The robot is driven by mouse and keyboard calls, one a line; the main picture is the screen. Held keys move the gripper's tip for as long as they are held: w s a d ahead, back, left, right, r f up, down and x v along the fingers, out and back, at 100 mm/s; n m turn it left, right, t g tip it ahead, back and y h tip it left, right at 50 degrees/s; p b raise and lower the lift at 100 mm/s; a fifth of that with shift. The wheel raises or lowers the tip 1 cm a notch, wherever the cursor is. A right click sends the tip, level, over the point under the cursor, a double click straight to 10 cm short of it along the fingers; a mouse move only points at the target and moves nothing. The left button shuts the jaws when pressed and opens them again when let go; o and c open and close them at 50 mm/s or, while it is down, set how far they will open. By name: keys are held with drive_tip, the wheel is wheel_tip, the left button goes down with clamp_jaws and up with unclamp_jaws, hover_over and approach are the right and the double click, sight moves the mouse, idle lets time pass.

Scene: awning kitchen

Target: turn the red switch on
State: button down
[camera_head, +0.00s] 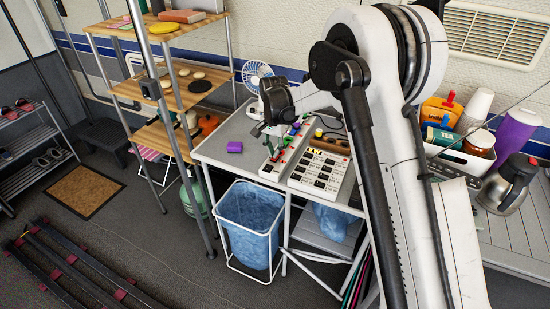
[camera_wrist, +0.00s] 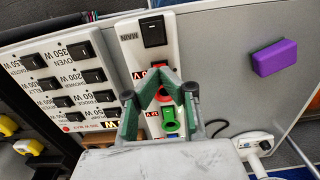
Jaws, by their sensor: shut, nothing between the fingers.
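The red switch (camera_wrist: 164,95) is on a narrow white strip panel (camera_wrist: 153,55). In the wrist view it shows through the gap between my finger links, partly hidden by them. A green switch (camera_wrist: 171,122) is just below it in that view, and a black rocker marked MAIN (camera_wrist: 153,32) sits at the strip's far end. My gripper (camera_wrist: 161,74) is shut and empty, with its fingertips over the strip beside the red switch; contact cannot be told. In the head view my gripper (camera_head: 265,132) is over the desk near the strip's left side. The red switch's position is unclear.
A wider white panel (camera_head: 319,172) with several black rockers lies beside the strip. A purple block (camera_head: 235,146) is on the grey desk. A small fan (camera_head: 256,73) stands behind. A blue-lined bin (camera_head: 250,222) is below. The desk's left part is mostly clear.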

drive_tip(key=shift+f+b, duration=0.6)
drive_tip(key=shift+f, duration=0.2)
idle(0.4)
drive_tip(key=shift+r, duration=0.1)
drive_tip(key=shift+r+p, duration=1.25)
drive_tip(key=shift+r, duration=2.2)
